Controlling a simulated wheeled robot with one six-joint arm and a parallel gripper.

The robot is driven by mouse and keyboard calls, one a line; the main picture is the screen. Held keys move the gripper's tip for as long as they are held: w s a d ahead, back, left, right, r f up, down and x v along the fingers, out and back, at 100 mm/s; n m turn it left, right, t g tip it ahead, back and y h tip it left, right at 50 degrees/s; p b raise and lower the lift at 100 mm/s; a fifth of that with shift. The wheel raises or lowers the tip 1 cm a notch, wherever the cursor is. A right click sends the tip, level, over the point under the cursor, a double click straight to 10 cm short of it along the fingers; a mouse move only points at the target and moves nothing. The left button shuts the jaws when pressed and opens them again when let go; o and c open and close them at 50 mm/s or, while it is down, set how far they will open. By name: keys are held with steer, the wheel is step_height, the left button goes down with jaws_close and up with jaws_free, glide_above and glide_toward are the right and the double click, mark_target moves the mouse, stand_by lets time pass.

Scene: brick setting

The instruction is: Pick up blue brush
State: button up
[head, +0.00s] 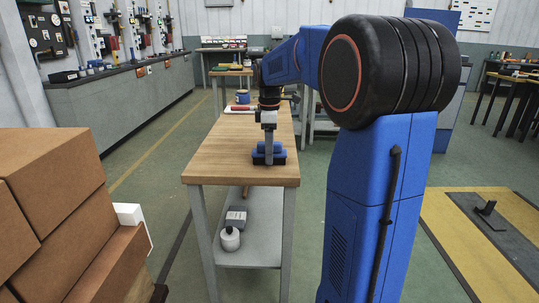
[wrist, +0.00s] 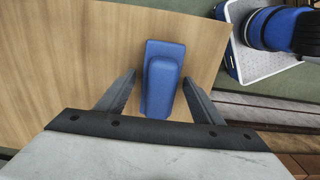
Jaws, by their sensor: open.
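The blue brush (head: 268,158) lies near the front end of a narrow wooden workbench (head: 222,160). In the wrist view the blue brush (wrist: 161,80) shows from above as a blue block with a raised ridge, between the two fingers. My gripper (head: 268,150) hangs over the brush, pointing down. In the wrist view my gripper (wrist: 158,82) is open, with one finger on each side of the brush and a visible gap to each. I cannot tell whether the fingers reach down to the bench top.
A blue can (head: 242,97) and a red-handled item (head: 240,108) stand farther back on the bench. Stacked brown boxes (head: 60,190) fill the left foreground.

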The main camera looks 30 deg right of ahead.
steer(key=shift+f, duration=0.2)
steer(key=c, duration=1.3)
steer(key=shift+o, duration=0.2)
steer(key=shift+r, duration=0.1)
step_height(320, 180, up, 9)
steer(key=shift+r, duration=0.45)
